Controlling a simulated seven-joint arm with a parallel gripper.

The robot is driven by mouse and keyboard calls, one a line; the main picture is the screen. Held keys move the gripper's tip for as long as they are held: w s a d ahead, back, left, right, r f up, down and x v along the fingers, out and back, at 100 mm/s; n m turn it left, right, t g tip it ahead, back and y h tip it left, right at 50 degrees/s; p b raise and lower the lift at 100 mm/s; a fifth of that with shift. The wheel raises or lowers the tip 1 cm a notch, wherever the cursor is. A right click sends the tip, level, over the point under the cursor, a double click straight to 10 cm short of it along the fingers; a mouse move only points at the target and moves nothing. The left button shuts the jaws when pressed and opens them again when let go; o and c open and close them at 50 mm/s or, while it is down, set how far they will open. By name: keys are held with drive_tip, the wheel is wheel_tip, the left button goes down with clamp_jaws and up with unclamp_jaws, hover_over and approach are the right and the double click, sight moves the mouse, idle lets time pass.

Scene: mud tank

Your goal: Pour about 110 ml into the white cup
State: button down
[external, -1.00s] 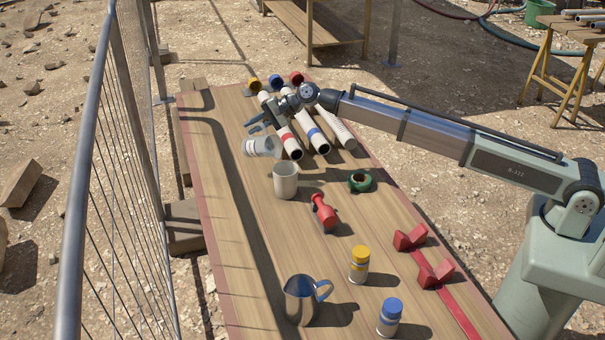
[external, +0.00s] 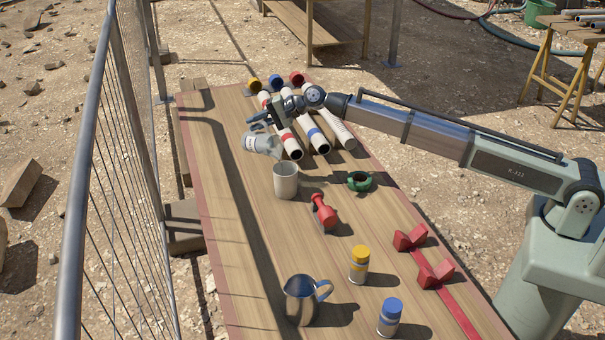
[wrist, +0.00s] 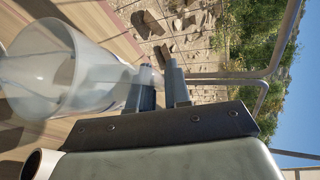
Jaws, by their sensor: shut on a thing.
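The white cup (external: 285,182) stands upright on the table, with its open top facing up. My gripper (external: 259,121) is shut on a clear, greyish jug (external: 262,143), just behind and to the left of the cup. The jug is tilted, with its mouth end lower and toward the cup's rim. In the wrist view the jug (wrist: 75,70) fills the left side, beside my gripper's fingers (wrist: 160,90). I cannot make out a stream or the liquid level, and the inside of the cup is too small to read.
White pipes (external: 315,133) lie behind the cup. A green tape roll (external: 360,181), a red tool (external: 324,213), yellow-capped (external: 359,265) and blue-capped (external: 389,318) bottles, a metal jug (external: 301,301) and red brackets (external: 435,274) occupy the right and front. The table's left strip is clear.

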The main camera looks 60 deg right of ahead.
sight(252, 133)
drive_tip(key=shift+s+a+r+n+t+p, duration=0.2)
drive_tip(key=shift+s+r+t+p, duration=0.1)
drive_tip(key=shift+s, duration=0.2)
drive_tip(key=shift+s+a+r+n+t+p, duration=0.2)
drive_tip(key=shift+s+r+t+p, duration=0.1)
drive_tip(key=shift+s, duration=0.25)
drive_tip(key=shift+s+a+r+n+t+p, duration=0.2)
drive_tip(key=shift+s+t+p, duration=0.1)
drive_tip(key=shift+s, duration=0.2)
idle(1.3)
drive_tip(key=w, duration=0.1)
drive_tip(key=w+g, duration=0.1)
drive_tip(key=w+d+f, duration=0.1)
drive_tip(key=shift+w+f+m, duration=0.1)
drive_tip(key=shift+w+m, duration=0.2)
drive_tip(key=shift+m, duration=0.1)
drive_tip(key=f+g, duration=0.1)
drive_tip(key=w+f+m, duration=0.1)
drive_tip(key=f+g, duration=0.1)
drive_tip(key=shift+w+d+g, duration=0.3)
drive_tip(key=shift+d+f+m+g, duration=0.1)
drive_tip(key=shift+f+m+g, duration=0.3)
drive_tip(key=shift+f+m, duration=0.1)
idle(0.9)
